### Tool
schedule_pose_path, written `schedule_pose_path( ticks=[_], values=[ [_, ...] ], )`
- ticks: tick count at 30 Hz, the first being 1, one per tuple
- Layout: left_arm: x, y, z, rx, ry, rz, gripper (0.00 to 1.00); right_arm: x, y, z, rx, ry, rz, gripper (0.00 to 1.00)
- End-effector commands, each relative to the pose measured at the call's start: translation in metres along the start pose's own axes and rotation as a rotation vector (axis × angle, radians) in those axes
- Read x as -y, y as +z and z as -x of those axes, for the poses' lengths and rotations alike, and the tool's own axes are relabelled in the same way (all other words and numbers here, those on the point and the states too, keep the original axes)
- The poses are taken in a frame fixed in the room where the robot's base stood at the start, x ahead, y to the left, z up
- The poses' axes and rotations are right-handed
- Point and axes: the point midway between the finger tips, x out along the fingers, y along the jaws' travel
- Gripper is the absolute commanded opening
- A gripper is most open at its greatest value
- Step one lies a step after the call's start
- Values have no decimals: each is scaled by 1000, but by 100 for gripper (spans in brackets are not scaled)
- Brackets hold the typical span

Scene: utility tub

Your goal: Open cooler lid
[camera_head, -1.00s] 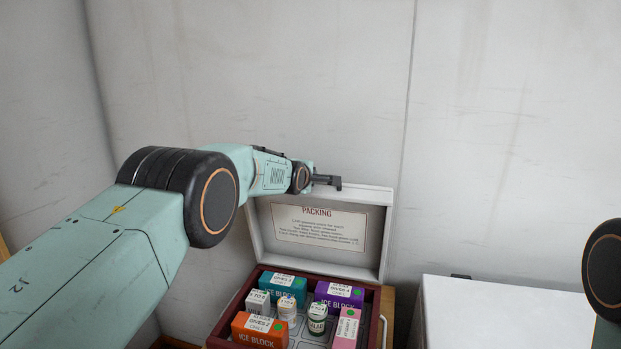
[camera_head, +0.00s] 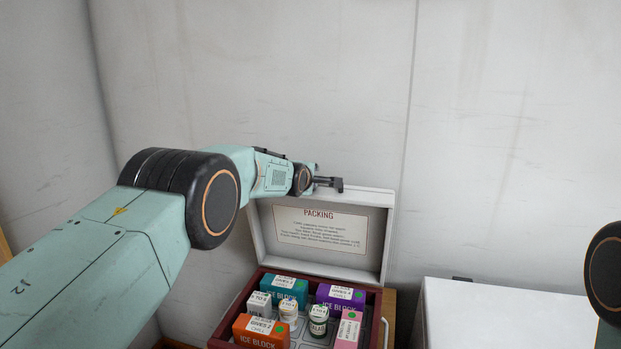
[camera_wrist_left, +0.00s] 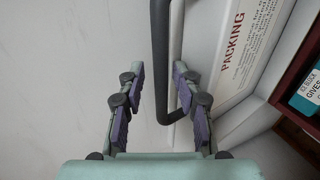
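The cooler (camera_head: 223,327) is a dark red box at the bottom middle of the head view. Its lid (camera_head: 386,236) stands raised at the back, with a PACKING label (camera_head: 320,230) on its inner face. My left gripper (camera_head: 330,184) is at the lid's upper edge. In the left wrist view my left gripper (camera_wrist_left: 160,95) has its purple-padded fingers spread apart. A dark grey handle bar (camera_wrist_left: 160,50) runs between the fingers, nearer the right one, and I cannot tell whether it touches. My right gripper is not in view.
Inside the cooler are ice blocks in teal (camera_head: 284,290), purple (camera_head: 341,297) and orange (camera_head: 261,331), a pink box (camera_head: 348,329) and small bottles (camera_head: 318,320). A white-topped box (camera_head: 500,315) stands to the right. A pale wall (camera_head: 270,70) is close behind.

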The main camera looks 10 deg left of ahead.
Motion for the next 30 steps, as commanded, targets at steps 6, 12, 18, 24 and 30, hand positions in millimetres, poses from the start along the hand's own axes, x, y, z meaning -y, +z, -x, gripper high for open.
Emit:
schedule_pose_path(
  ticks=[6, 12, 18, 24, 30],
  values=[
    [0, 0, 7, 0, -2, 0, 35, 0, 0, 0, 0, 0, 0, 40],
    [0, 0, 22, 0, -2, 0, 35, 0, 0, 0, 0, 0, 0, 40],
    [-1, 0, 40, 0, -1, 0, 35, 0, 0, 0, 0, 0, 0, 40],
    [0, 0, 60, 0, -2, 0, 35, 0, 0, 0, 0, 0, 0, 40],
    [-1, 0, 83, 0, 0, 0, 35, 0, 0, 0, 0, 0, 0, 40]
  ],
)
